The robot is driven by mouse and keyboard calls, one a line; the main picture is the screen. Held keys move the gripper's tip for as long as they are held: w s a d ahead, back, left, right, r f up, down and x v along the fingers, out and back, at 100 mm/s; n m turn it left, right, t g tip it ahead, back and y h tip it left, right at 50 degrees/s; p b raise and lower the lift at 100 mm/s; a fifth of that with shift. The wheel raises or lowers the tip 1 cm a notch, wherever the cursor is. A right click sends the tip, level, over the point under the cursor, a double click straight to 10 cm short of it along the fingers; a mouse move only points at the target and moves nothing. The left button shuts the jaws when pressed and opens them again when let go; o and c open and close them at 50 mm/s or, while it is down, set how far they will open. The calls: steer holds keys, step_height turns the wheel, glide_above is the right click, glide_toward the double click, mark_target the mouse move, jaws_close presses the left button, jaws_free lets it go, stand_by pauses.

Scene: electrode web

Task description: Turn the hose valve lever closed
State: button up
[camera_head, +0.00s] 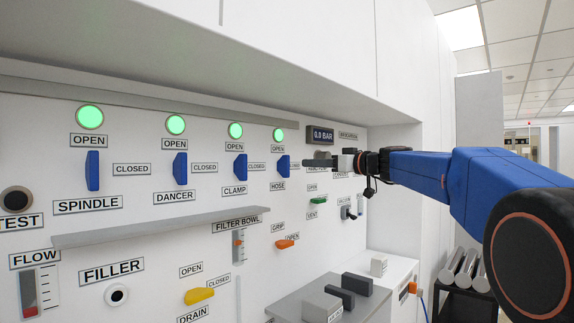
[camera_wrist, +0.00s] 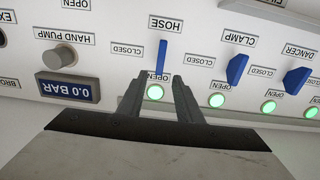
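The blue hose valve lever (camera_head: 284,167) stands upright on the white panel, below its OPEN label and above the HOSE label. The wrist view shows the panel upside down, with the thin blue hose lever (camera_wrist: 161,58) near the top middle. My gripper (camera_wrist: 159,80) is open there, its two dark fingers apart and empty. The lever lines up with the gap between the fingertips; I cannot tell whether they touch it. In the head view my gripper (camera_head: 308,163) reaches in from the right, just right of the lever. The hose CLOSED label is partly hidden by it.
The clamp lever (camera_head: 240,167), dancer lever (camera_head: 180,168) and spindle lever (camera_head: 92,170) stand upright to the left, with green lamps lit. A display (camera_head: 320,134) reads 0.0 BAR. The hand pump knob (camera_wrist: 60,57) is beside the hose valve. A shelf (camera_head: 160,228) juts out below.

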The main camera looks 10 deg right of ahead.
mark_target(289, 163)
steer(key=x, duration=1.2)
steer(key=shift+w+a, duration=0.1)
steer(key=shift+c, duration=0.3)
jaws_close()
